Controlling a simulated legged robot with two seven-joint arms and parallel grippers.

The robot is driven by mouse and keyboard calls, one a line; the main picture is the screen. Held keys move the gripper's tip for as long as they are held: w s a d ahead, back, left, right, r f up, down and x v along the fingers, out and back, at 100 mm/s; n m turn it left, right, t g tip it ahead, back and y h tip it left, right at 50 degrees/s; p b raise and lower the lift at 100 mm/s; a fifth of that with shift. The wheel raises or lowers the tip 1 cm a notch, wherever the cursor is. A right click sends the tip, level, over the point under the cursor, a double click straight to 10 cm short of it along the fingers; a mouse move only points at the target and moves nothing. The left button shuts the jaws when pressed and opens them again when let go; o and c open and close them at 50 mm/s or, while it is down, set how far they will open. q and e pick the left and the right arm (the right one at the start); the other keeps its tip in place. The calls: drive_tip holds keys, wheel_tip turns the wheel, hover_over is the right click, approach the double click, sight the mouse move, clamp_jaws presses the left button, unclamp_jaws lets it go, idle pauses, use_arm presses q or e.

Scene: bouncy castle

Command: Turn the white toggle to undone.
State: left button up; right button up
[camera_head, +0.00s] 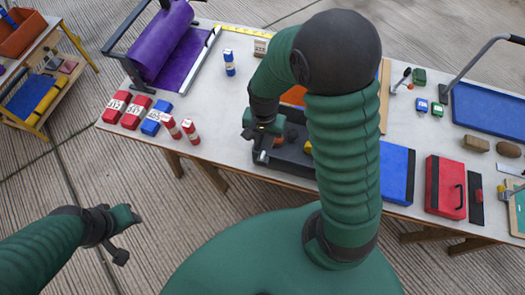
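I cannot make out a white toggle for certain in the head view. My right gripper (262,152) is over the left end of a dark open box (270,172) on the table. A small light-coloured piece shows at its tip, and I cannot tell whether the fingers are open or shut. My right arm hides the middle of the table and much of the box. My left gripper (128,232) hangs over the bare floor, away from the table, with nothing visible in it. Its finger opening is unclear.
A white table (215,125) holds a purple roll (165,42), red and blue packs at left, a blue case (397,172), a red case (445,186) and a blue tray (490,108). A side shelf (40,95) stands far left. The floor at lower left is clear.

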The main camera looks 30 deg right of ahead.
sight(263, 154)
drive_tip(key=f, duration=0.5)
drive_tip(key=a+f, duration=0.1)
drive_tip(key=f, duration=0.2)
drive_tip(key=shift+f, duration=0.2)
drive_tip(key=shift+d+f, duration=0.3)
drive_tip(key=shift+d, duration=0.1)
drive_tip(key=shift+a, duration=0.2)
clamp_jaws()
